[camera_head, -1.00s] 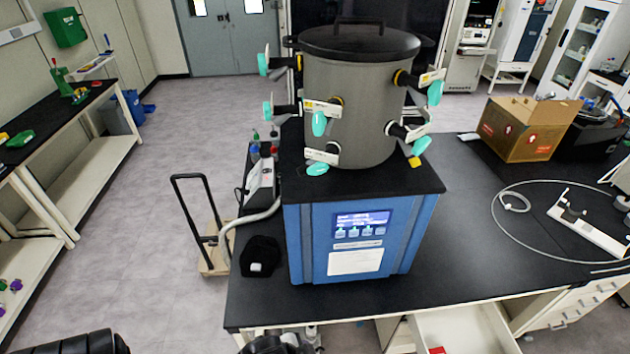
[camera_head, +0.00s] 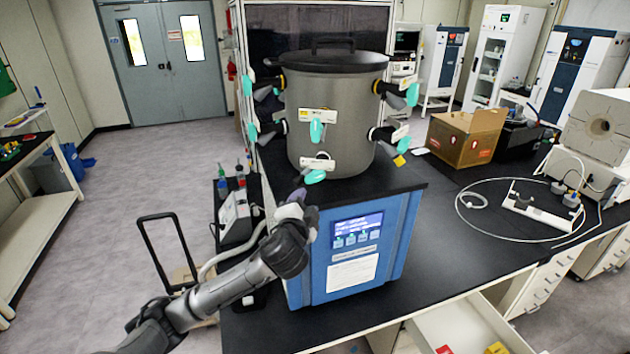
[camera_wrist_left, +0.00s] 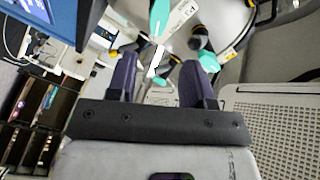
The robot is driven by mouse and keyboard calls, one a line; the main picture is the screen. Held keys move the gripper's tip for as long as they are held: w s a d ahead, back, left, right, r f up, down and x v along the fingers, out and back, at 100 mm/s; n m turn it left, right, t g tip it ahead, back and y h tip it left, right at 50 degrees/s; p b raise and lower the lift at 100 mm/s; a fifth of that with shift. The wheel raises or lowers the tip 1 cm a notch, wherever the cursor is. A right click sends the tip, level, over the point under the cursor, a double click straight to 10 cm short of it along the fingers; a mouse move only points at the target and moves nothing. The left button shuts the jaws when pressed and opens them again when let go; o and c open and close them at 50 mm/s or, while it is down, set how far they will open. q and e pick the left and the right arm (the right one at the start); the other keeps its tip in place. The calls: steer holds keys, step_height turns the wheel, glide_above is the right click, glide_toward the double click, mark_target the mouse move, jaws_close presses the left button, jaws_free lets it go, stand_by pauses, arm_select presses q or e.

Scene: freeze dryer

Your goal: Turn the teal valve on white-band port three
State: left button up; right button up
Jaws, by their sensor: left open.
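A grey drum chamber (camera_head: 330,105) with a black lid stands on the blue freeze dryer (camera_head: 350,255). Teal valves with white tags ring it: front upper (camera_head: 316,130), front lower (camera_head: 314,177), right upper (camera_head: 412,94), right lower (camera_head: 403,146), left upper (camera_head: 247,86) and left lower (camera_head: 252,132). The tags are too small to read, so I cannot tell which port is three. My left gripper (camera_head: 297,203) is open and empty, apart from and just below-left of the front lower valve. The left wrist view shows a teal valve (camera_wrist_left: 160,16) beyond the fingers. My right gripper is out of view.
The black bench (camera_head: 450,225) carries a cardboard box (camera_head: 466,138), a white rack (camera_head: 540,210) and looped tubing. An open drawer (camera_head: 462,328) is at the front. A small pump unit with bottles (camera_head: 235,212) stands left of the dryer. The floor at left is mostly clear.

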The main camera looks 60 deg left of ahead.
mark_target(314, 179)
arm_select(q)
steer(key=p+x, duration=0.2)
steer(key=x, duration=0.8)
steer(key=shift+s, duration=0.1)
steer(key=shift+x, duration=0.85)
steer(key=shift+f, duration=0.1)
jaws_close()
